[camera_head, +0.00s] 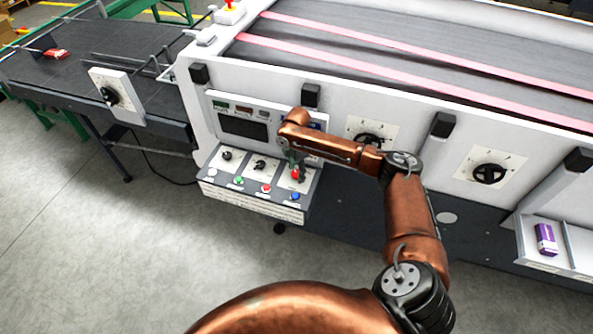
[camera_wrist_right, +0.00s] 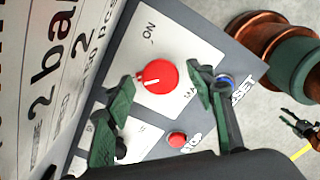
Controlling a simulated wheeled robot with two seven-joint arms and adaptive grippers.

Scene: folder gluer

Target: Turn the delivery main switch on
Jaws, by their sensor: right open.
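The main switch is a red rotary knob (camera_wrist_right: 157,76) with a white mark on a pale plate. "ON" is printed beside it and a partly hidden label starts with "MA". The white mark points to the left in the wrist view, not at the "ON" lettering. The knob also shows in the head view (camera_head: 296,174), at the right end of the control panel. My right gripper (camera_wrist_right: 160,80) is open, with one green finger on each side of the knob. I cannot tell whether the fingers touch it. In the head view my right gripper (camera_head: 294,160) is right over the knob.
The control panel (camera_head: 250,205) carries black knobs and several coloured buttons. A red button (camera_wrist_right: 177,139) and a blue button (camera_wrist_right: 226,82) lie close to the fingers. A display (camera_head: 243,127) stands behind. A tray with a purple box (camera_head: 546,239) is at right.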

